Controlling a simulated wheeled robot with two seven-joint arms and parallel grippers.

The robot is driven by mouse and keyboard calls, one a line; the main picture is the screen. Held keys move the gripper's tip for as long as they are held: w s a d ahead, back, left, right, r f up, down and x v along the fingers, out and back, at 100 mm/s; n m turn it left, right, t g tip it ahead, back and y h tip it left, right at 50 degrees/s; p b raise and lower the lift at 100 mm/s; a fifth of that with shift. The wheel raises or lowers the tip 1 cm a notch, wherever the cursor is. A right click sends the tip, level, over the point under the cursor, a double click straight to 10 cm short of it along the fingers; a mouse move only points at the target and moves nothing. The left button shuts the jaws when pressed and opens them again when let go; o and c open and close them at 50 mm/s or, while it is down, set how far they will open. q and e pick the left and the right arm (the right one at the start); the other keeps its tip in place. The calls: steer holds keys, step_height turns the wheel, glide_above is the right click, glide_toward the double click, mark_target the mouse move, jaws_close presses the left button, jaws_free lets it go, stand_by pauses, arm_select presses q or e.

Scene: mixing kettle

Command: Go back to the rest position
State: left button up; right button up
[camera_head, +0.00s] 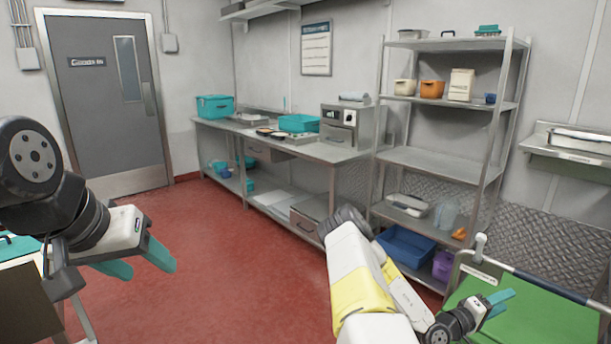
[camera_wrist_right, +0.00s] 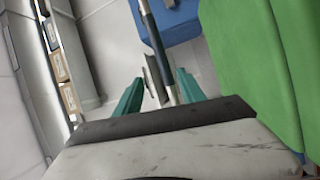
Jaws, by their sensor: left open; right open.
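My left gripper (camera_head: 142,262) is at the left of the head view, its two teal fingers spread apart with nothing between them. It hangs above the red floor, near a table edge at the lower left. My right gripper (camera_head: 500,302) is at the lower right of the head view, in front of a green surface (camera_head: 545,318). In the right wrist view the fingers of the right gripper (camera_wrist_right: 158,94) are apart. A dark bar (camera_wrist_right: 153,35) with a pale plate shows between and beyond them. I cannot tell how far off it is. Neither gripper holds anything.
A metal shelf rack (camera_head: 435,160) carries pots and boxes, with a blue bin (camera_head: 405,246) low down. A steel counter (camera_head: 345,152) runs along the back wall. A grey door (camera_head: 95,130) is at the left. The red floor (camera_head: 225,270) between my arms is clear.

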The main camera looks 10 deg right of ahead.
steer(key=w+a+m+t+y, duration=0.2)
steer(key=w+a+m+y, duration=0.3)
steer(key=w+a+y, duration=0.65)
steer(key=w+a+r+t+y, duration=0.2)
steer(key=w+a+r, duration=0.25)
steer(key=a, duration=0.55)
steer(key=w+a+r+t+y, duration=0.1)
steer(key=w+a+r+y, duration=0.1)
steer(key=w+a+r, duration=0.5)
steer(key=s+a+r+n+t+y, duration=0.1)
steer(key=s+a+r+n+y, duration=0.1)
steer(key=s+a+r, duration=0.5)
steer(key=s+a+r+n+y, duration=0.1)
steer(key=s+a+r+y, duration=0.15)
steer(key=a+r, duration=0.6)
steer(key=s+a+r+n, duration=0.2)
steer(key=s+a, duration=0.3)
steer(key=s, duration=0.3)
steer(key=s+a+r+n+y, duration=0.1)
steer(key=s+a, duration=0.3)
steer(key=s, duration=0.5)
steer(key=shift+a+r+n+g, duration=0.35)
steer(key=shift+r+n+g, duration=0.05)
steer(key=shift+r, duration=0.4)
